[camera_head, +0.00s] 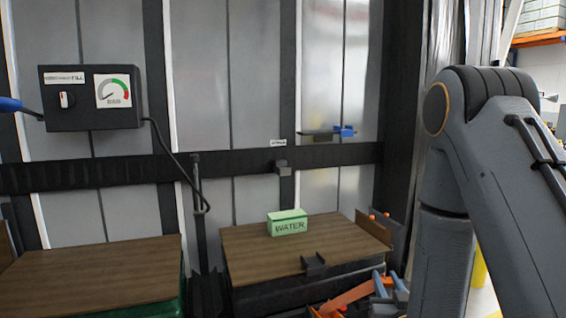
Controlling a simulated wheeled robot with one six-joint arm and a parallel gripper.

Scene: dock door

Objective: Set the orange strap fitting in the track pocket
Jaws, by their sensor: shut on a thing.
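A dark horizontal track (120,173) runs across the grey ribbed wall. A small grey bracket (281,166) sits on it under a white label; I cannot tell whether this is the track pocket. A blue fitting (345,131) sits on a dark ledge above the track, to the right. An orange piece (352,294) lies among blue and grey parts at the bottom edge; I cannot tell whether it is the strap fitting. My arm fills the right side and runs out of the picture at the lower right.
A green WATER box (287,222) stands on the right wooden-topped stack (245,258). Another wooden top (95,272) is at lower left. A gauge box (90,98) with a hanging black cable is on the wall. A dark post (198,225) stands between the stacks.

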